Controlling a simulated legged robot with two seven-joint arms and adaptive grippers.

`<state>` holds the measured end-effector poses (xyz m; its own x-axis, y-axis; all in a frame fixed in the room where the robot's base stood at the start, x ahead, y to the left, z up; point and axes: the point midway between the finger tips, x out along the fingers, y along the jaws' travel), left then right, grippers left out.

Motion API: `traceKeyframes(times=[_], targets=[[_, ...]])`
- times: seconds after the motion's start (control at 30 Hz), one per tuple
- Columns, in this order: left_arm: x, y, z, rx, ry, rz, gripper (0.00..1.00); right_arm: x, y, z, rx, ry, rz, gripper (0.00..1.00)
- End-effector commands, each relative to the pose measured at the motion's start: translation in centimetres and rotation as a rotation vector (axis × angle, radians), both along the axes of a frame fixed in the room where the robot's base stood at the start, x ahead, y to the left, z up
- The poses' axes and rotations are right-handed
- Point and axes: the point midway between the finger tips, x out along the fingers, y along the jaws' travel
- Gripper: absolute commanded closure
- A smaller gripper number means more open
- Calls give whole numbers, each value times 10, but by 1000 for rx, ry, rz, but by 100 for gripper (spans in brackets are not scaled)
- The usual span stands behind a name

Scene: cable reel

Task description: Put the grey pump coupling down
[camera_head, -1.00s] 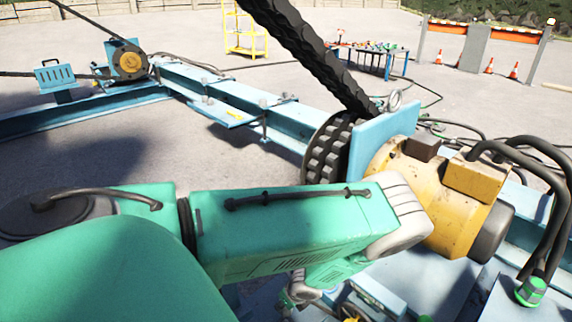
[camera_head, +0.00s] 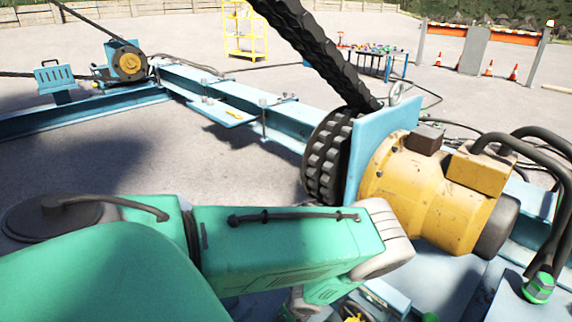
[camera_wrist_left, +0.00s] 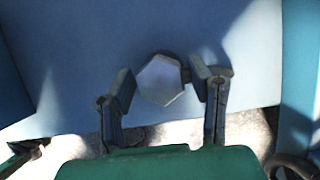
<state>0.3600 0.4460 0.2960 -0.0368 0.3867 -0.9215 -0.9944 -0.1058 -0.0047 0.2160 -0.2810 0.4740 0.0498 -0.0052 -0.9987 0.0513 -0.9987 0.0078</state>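In the left wrist view the grey pump coupling (camera_wrist_left: 160,80) shows as a pale, six-sided end face with a dark part at its right. It sits between the two fingers of my left gripper (camera_wrist_left: 163,84), which close in on it from both sides with hardly any gap. A blue surface lies behind it; I cannot tell whether the coupling touches that surface. In the head view my green left arm crosses the lower middle and hides the coupling and most of the gripper. My right gripper is not in view.
A yellow motor (camera_head: 420,190) with black hoses and a toothed black wheel (camera_head: 325,157) stand on the blue frame (camera_head: 235,97) just beyond my arm. A green hose fitting (camera_head: 539,288) is at lower right. A yellow rack (camera_head: 245,32) and a blue table (camera_head: 383,62) stand far back on open ground.

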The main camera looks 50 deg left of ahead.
Motion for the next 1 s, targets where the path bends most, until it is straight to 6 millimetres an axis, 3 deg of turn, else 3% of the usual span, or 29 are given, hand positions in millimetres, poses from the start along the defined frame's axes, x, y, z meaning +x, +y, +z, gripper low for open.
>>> traceKeyframes(times=[0.43,0.8,1.0], targets=[[1,-2,10,0,0,-1,44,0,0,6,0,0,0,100],[4,-32,81,0,-1,0,44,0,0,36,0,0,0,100],[4,-43,107,0,0,0,44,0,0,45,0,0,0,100]])
